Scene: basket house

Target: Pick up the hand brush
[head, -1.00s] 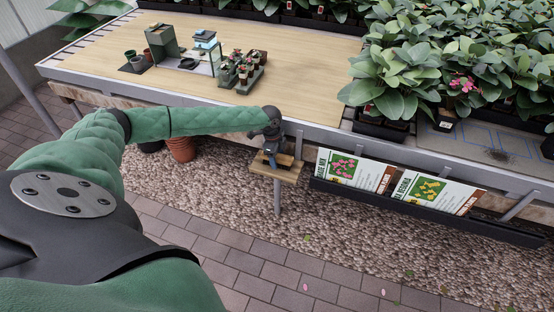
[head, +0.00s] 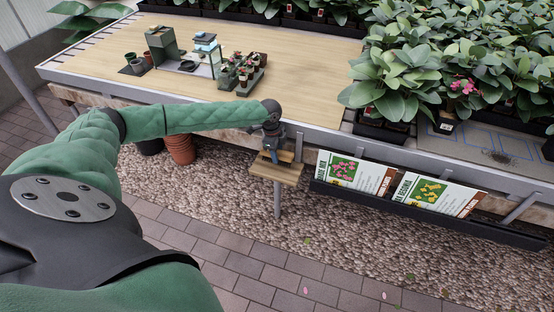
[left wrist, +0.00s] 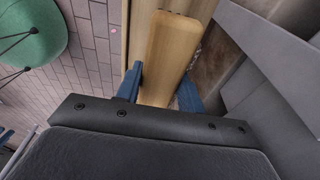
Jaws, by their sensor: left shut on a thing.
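The hand brush (left wrist: 172,50) shows in the left wrist view as a flat, pale wooden piece with a rounded end. It lies between the two blue fingers of my left gripper (left wrist: 158,92), which is shut on it. Bristles show at its right edge, partly hidden. In the head view, my left gripper (head: 275,155) is just over a small wooden shelf (head: 272,174). The brush is largely hidden there by the gripper. I cannot tell whether it touches the shelf. My right gripper is not in view.
The shelf hangs at the front edge of a long wooden bench (head: 310,70) holding pots and plants. A rack with seed packets (head: 352,172) is right of the shelf.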

